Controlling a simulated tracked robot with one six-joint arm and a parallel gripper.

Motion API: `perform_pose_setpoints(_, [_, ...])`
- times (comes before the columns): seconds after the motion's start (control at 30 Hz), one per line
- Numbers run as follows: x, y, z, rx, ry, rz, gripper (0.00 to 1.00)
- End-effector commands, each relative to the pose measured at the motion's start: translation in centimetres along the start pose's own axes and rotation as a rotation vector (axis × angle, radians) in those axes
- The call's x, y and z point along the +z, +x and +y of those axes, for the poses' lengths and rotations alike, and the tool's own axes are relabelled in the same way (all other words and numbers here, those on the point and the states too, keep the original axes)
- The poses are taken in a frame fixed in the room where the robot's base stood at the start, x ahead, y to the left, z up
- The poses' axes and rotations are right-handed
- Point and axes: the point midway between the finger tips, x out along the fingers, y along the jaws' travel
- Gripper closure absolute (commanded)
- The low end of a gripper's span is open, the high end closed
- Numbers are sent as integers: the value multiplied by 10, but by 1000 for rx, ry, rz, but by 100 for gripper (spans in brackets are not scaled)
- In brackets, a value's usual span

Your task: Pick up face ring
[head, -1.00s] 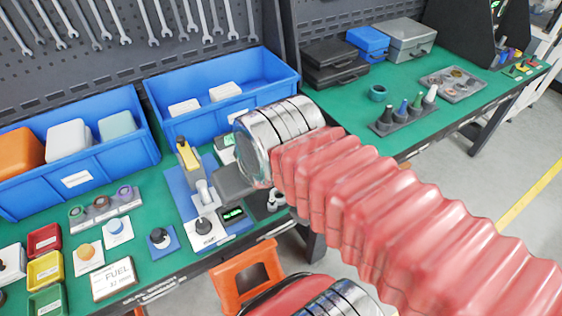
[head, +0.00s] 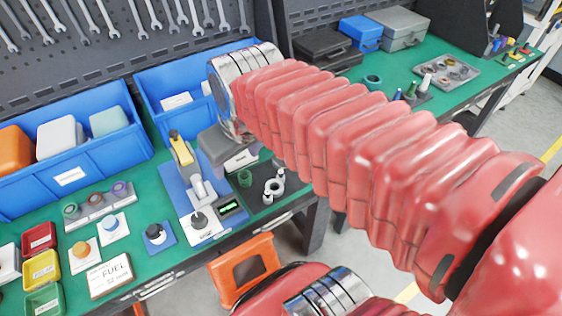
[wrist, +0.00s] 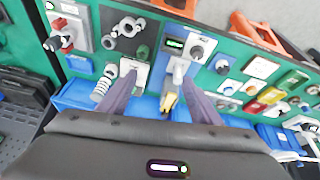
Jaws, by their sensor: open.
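No ring is labelled as the face ring, so I cannot tell which one it is. A grey rack (head: 98,213) holds green, dark red and purple rings at the front left of the bench. A teal ring (head: 373,80) lies on the right bench. Metal ring-shaped parts (head: 274,187) and a green cylindrical part (head: 245,178) sit on a dark plate; the green part also shows in the wrist view (wrist: 143,52). My gripper (wrist: 158,75) is open and empty above the bench. Its grey body is partly visible in the head view, with the fingertips hidden.
A lever tester (head: 188,165) with a yellow handle stands on a blue base below my gripper. Blue bins (head: 70,178) line the back. A parts tray (head: 447,72), a bottle rack and cases occupy the right bench. An orange stool (head: 245,270) stands in front.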

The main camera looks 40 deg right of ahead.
Motion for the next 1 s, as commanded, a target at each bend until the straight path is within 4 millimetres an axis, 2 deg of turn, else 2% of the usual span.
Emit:
perform_pose_setpoints(0.2, [-26, 21, 31, 7, -51, -86, 42])
perform_pose_setpoints(0.5, [-53, 58, 79, -7, -124, -193, 42])
perform_pose_setpoints(0.7, [-64, 89, 115, -32, -171, -261, 42])
perform_pose_setpoints(1.0, [-68, 140, 170, -87, -234, -350, 42])
